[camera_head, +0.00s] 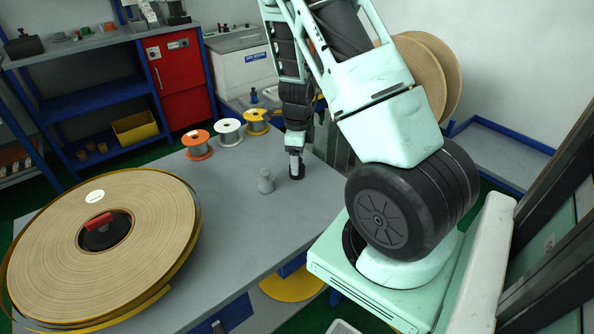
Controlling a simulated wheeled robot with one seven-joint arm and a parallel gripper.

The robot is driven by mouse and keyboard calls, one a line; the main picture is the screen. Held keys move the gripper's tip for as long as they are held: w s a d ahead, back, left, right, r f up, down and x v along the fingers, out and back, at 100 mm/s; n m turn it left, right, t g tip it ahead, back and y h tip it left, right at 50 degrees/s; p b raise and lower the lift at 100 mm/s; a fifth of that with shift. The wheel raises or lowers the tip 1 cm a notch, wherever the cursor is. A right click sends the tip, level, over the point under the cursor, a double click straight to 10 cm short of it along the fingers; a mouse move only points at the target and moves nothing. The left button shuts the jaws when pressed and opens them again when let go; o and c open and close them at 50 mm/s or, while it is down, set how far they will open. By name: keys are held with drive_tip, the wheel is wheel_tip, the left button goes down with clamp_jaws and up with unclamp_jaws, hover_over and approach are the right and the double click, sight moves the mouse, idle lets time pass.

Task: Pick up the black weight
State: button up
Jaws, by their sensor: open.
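A small black piece, which looks like the black weight (298,173), stands on the grey table (235,220) near its far right edge. My gripper (296,159) points down right over it. The jaws are open, and the gripper hides the top of the black piece. I cannot tell whether the fingers are around it or touch it. A similar grey weight (265,181) with a narrower top stands upright on the table, just left of my gripper.
A large tape reel (150,205) with a red-handled black hub (104,235) fills the table's left. Orange (197,145), white (229,132) and yellow (256,122) spools stand along the far edge. A blue bench (95,105) and red cabinet (178,72) stand behind. The table's middle is clear.

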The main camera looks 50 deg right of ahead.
drive_tip(key=shift+f, duration=1.6)
drive_tip(key=c, duration=1.4)
